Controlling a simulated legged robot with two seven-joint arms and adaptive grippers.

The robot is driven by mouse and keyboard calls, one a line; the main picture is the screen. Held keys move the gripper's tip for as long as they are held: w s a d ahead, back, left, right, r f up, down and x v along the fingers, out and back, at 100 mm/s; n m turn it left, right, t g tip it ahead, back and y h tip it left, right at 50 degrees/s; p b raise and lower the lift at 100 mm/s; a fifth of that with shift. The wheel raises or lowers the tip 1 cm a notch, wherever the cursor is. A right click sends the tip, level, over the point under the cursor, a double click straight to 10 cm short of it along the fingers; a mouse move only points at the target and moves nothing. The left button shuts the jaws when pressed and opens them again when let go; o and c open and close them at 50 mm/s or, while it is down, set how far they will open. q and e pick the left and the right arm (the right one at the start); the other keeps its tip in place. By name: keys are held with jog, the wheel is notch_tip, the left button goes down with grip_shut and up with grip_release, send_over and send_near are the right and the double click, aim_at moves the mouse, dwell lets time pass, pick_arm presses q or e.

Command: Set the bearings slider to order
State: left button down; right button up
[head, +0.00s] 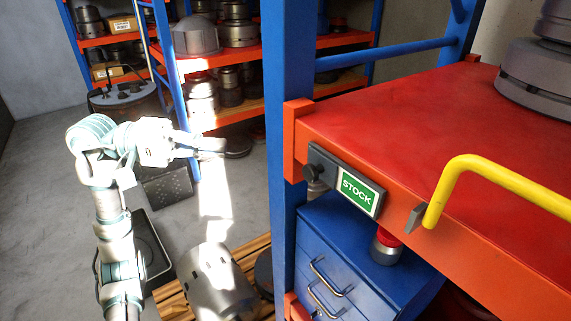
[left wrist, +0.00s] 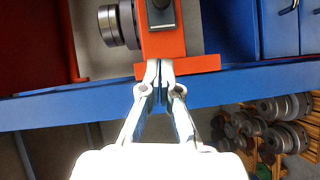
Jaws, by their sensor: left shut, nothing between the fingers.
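The slider is a dark grey plate (head: 324,167) on the front edge of the red-orange shelf. A green label reading STOCK (head: 358,191) shows just to its right. No label reading order is visible. A dark plate on the orange edge, seemingly the slider, also shows at the top of the left wrist view (left wrist: 161,14). My left gripper (head: 222,145) is shut and empty, left of the blue post and apart from the slider. In the left wrist view its closed fingertips (left wrist: 160,68) point at the orange shelf end. My right gripper is not in view.
The blue post (head: 290,130) stands between my left gripper and the slider. A yellow handle (head: 500,178) juts out right of the label. A blue drawer cabinet (head: 345,255) stands below. Grey parts (head: 535,75) rest on the shelf. Racks with metal parts stand behind.

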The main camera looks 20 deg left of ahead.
pick_arm(q)
jog(key=shift+w+a+f, duration=0.1)
jog(key=shift+w+a, duration=0.1)
jog(key=shift+w, duration=0.05)
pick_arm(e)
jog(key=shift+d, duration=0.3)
pick_arm(q)
jog(key=p, duration=0.3)
send_near(317, 166)
jog(key=w+d, duration=0.3)
jog(key=shift+d+f, duration=0.3)
jog(key=shift+f, duration=0.1)
jog(key=shift+s+d+f, duration=0.1)
jog(key=shift+s+d, duration=0.2)
jog(key=shift+d, duration=0.05)
jog(key=shift+a+f, duration=0.1)
jog(key=shift+a, duration=0.2)
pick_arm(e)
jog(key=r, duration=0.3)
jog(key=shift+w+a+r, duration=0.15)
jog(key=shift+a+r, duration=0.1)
pick_arm(q)
jog(key=shift+d, duration=0.1)
